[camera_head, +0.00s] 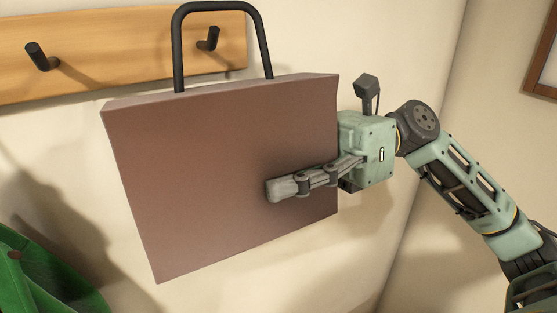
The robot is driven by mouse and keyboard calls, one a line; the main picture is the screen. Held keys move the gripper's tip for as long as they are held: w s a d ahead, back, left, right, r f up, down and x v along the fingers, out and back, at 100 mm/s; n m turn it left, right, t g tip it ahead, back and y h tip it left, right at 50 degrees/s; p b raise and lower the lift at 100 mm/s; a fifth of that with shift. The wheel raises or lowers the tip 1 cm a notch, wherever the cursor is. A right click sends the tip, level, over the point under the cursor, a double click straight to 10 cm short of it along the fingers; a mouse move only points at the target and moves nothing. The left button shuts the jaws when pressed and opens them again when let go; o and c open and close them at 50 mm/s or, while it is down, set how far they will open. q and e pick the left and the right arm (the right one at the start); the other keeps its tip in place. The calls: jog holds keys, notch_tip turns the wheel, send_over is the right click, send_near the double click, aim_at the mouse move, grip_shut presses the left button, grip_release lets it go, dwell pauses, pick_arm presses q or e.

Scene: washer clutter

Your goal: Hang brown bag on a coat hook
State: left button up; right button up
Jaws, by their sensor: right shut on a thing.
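The brown bag (205,180) is a flat box shape with a black loop handle (223,8) on top. It is held up, slightly tilted, in front of the wall in the head view. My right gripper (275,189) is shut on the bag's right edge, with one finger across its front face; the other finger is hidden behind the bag. One black coat hook (41,57) stands clear on the wooden board at the left. Another coat hook (208,40) shows through the handle's loop; I cannot tell whether they touch. My left gripper is not in view.
The wooden hook board (120,45) runs along the cream wall at the top left, partly behind the bag. A green item (40,280) is at the lower left. A framed picture (543,60) hangs on the right wall, past the room's corner.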

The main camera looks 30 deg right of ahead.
jog(key=shift+w+p, duration=1.5)
jog(key=shift+p, duration=0.2)
jog(key=shift+w+a+f+p, duration=0.1)
jog(key=shift+w+f+p, duration=0.25)
jog(key=shift+f, duration=0.3)
jog(key=shift+w+f+p, duration=0.1)
jog(key=shift+w+f, duration=0.3)
jog(key=shift+f, duration=0.2)
jog(key=o, duration=1.6)
jog(key=shift+o, duration=0.3)
jog(key=shift+f, duration=0.15)
